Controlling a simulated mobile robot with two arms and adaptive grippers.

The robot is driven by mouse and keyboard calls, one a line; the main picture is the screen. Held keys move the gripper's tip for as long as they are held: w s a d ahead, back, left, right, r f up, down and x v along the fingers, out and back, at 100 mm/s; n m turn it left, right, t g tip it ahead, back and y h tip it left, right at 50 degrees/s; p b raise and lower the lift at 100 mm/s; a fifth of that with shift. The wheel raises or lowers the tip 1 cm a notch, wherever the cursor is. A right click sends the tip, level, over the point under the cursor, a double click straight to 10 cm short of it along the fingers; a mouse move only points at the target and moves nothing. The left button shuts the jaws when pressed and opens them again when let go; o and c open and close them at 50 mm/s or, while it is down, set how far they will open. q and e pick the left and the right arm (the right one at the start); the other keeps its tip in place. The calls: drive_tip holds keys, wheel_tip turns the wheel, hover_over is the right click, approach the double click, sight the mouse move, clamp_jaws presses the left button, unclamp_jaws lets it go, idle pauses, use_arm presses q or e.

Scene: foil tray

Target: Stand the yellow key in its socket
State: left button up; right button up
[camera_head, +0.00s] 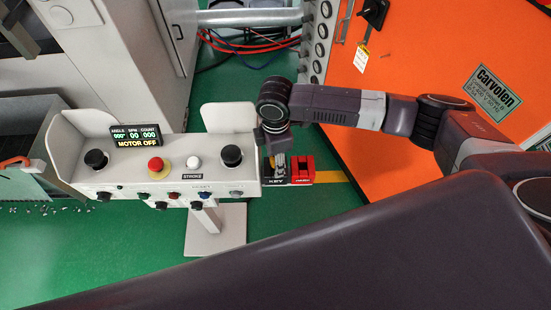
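A small black box labelled KEY (277,181) is fixed at the right end of the grey control console, beside a red block (301,171). My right gripper (280,160) comes in from the right and points down just above the black box. A small pale or yellowish bit shows around its fingertips, too small to tell if it is the yellow key. I cannot tell whether the fingers are open or shut, or whether they touch the box. The socket opening is hidden by the gripper. My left gripper is not in view.
The console (222,190) carries knobs, a red mushroom button (156,164) and a display (136,136) reading MOTOR OFF. Green floor lies below.

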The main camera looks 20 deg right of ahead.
wheel_tip(320, 180, up, 12)
drive_tip(key=shift+r, duration=0.1)
idle(0.6)
drive_tip(key=shift+s, duration=0.1)
idle(0.4)
